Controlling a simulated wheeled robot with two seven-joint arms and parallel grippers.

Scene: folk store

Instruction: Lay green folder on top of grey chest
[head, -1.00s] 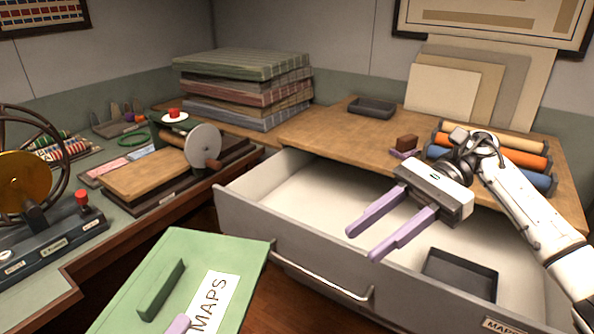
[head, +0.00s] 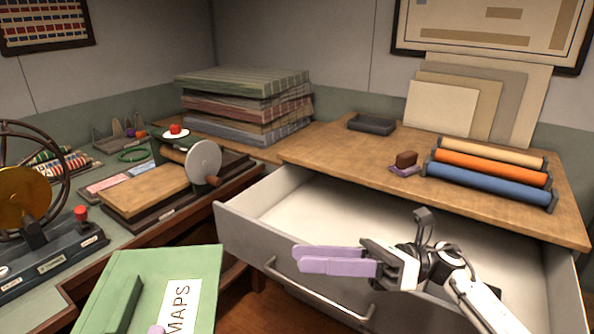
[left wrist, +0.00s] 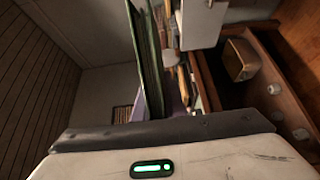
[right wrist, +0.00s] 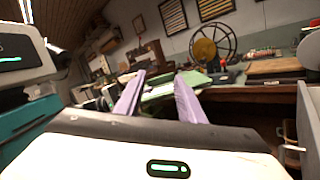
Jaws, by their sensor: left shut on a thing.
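The green folder (head: 200,262), marked MAPS, is at the lower left of the head view, in front of the grey chest. My left gripper (head: 157,329) is shut on it; only a purple fingertip shows there. In the left wrist view the folder (left wrist: 150,60) appears nearly edge-on. The grey chest (head: 245,240) has a wooden top and an open, pale-lined drawer. My right gripper (head: 300,260) is empty in front of the drawer, pointing left. Its purple fingers stand apart in the right wrist view, where green shows between them (right wrist: 158,92).
The left desk holds a crank device (head: 204,160).

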